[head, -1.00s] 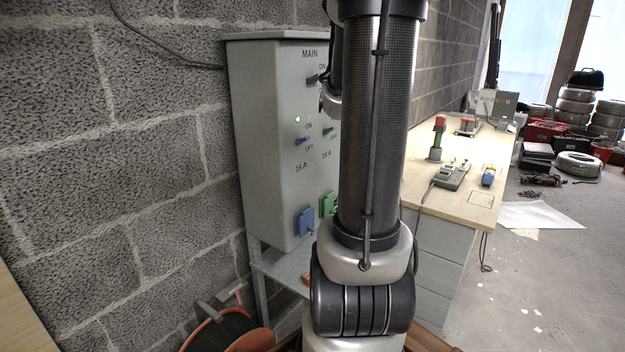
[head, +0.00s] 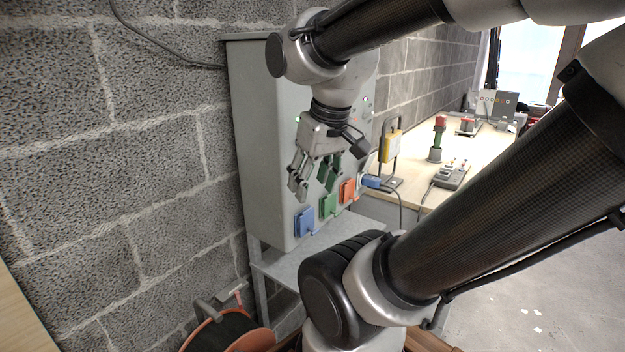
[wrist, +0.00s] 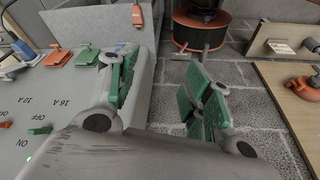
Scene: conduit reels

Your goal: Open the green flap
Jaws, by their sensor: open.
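The green flap (head: 328,206) is on the front of the grey breaker box (head: 262,150), between a blue flap (head: 305,221) and an orange flap (head: 348,190). It looks closed over its socket. In the wrist view the green flap (wrist: 87,56) is left of my fingers, beside the orange flap (wrist: 58,57). My gripper (head: 311,186) is open and empty, in front of the box and just above the flap row, fingers pointing down. In the wrist view my gripper (wrist: 160,70) shows its green-padded fingers apart. The left finger hides part of the box front.
A blue plug (head: 372,182) with a cable sits right of the orange flap. A grey shelf (head: 285,265) is below the box. A cable reel (head: 235,335) stands on the floor. The wooden workbench (head: 415,185) with a yellow device (head: 390,146) is to the right.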

